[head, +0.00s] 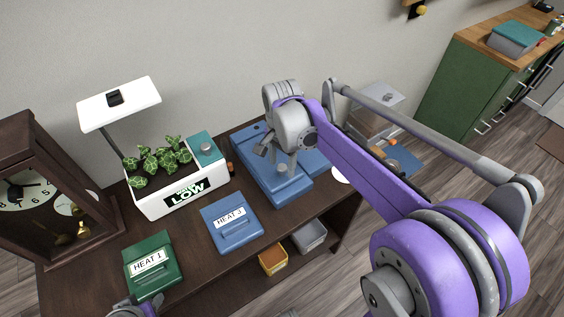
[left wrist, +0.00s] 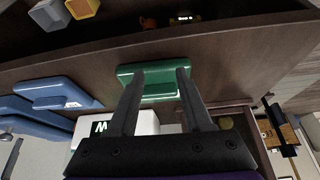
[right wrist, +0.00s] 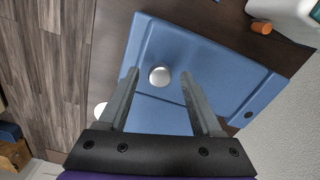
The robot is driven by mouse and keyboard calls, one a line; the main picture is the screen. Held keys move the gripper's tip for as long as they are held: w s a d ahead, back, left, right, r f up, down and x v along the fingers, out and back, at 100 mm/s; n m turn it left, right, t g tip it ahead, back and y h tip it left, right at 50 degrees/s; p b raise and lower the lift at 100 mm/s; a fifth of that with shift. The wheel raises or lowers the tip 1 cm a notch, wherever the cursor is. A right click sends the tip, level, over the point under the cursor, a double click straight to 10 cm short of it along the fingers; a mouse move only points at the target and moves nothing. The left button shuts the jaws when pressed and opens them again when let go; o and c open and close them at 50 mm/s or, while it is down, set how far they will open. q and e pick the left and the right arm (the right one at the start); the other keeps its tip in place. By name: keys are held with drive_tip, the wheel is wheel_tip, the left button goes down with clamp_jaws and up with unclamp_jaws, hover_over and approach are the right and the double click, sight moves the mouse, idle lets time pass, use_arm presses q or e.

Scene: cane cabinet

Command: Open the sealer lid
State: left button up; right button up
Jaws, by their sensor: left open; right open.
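A blue two-part device (head: 263,178), which looks like the sealer, lies on the dark cabinet top. Its lid appears down flat. A round silver knob (right wrist: 159,77) stands on its blue top (right wrist: 145,42) in the right wrist view. My right gripper (right wrist: 160,74) is open above the device, with the knob showing between its fingers; I cannot tell whether they touch it. In the head view the right arm hides part of the device. My left gripper (left wrist: 160,75) is open and empty, facing the green HEAT 1 box (head: 153,276); that box (left wrist: 158,92) shows behind its fingers.
A blue HEAT 3 box (head: 231,235) stands left of the device. A white planter (head: 160,203) with a lamp and a clock (head: 28,185) stand farther left. Yellow (head: 272,262) and grey bins (head: 310,236) sit on the lower shelf. The wall is close behind.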

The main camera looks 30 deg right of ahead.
clamp_jaws()
idle(1.4)
